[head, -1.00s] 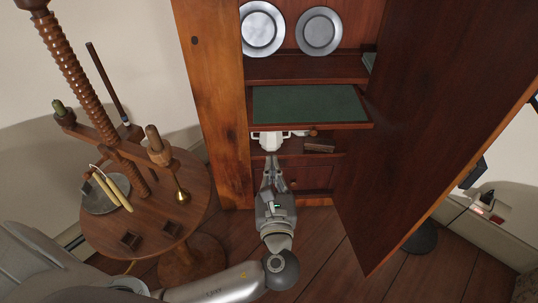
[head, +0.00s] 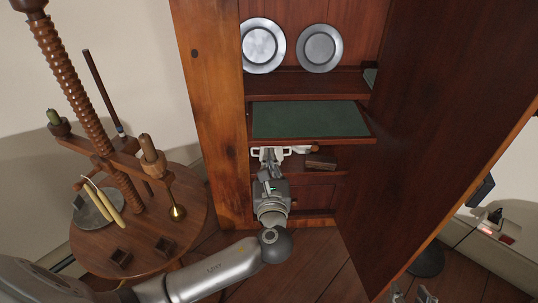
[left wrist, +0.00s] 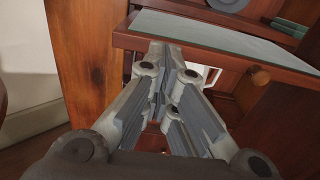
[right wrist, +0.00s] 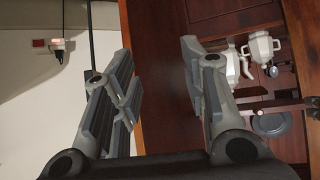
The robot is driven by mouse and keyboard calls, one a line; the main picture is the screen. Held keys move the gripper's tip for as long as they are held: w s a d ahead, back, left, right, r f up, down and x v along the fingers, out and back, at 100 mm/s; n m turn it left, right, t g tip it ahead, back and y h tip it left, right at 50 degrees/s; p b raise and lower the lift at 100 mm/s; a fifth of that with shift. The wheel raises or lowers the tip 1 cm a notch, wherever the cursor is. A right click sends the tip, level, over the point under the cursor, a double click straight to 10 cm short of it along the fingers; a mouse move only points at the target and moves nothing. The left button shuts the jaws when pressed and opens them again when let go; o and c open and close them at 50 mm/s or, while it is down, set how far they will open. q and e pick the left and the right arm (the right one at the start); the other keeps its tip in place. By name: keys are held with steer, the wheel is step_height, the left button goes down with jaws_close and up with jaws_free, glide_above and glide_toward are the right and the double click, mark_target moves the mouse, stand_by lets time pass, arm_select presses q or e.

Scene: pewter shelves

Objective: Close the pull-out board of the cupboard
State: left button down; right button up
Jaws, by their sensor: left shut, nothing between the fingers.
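The pull-out board (head: 310,121) has a green top and a wooden rim, and it sticks out of the cupboard (head: 211,110) under the shelf with plates. In the left wrist view, its front edge (left wrist: 225,55) runs across the top, with a round wooden knob (left wrist: 261,77) below it. My left gripper (head: 270,155) is shut and empty, its fingertips at the left part of the board's front edge. I cannot tell whether they touch it. My right gripper (right wrist: 162,75) is open and empty beside the cupboard door; its fingertips show at the head view's bottom edge (head: 425,295).
The open cupboard door (head: 430,120) fills the right side. Pewter plates (head: 320,48) stand above the board; white vessels and a small brown box (head: 321,162) sit below. A round wooden table (head: 185,225) with a screw stand is at the left.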

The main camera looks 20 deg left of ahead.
mark_target(267, 119)
arm_select(q)
steer(key=shift+b+x, duration=0.4)
steer(key=shift+x, duration=1.25)
arm_select(e)
steer(key=shift+w+a+r+t+y, duration=0.15)
steer(key=shift+w+a+r+t, duration=0.1)
steer(key=shift+w+r+t, duration=0.35)
steer(key=shift+w+a+r+t+y, duration=0.2)
steer(key=shift+w+r+t, duration=0.25)
steer(key=shift+r, duration=0.2)
steer(key=shift+w+a+r+t+y, duration=0.15)
steer(key=shift+w+a+r+t, duration=0.1)
steer(key=shift+w+r+t, duration=0.3)
steer(key=shift+r, duration=0.1)
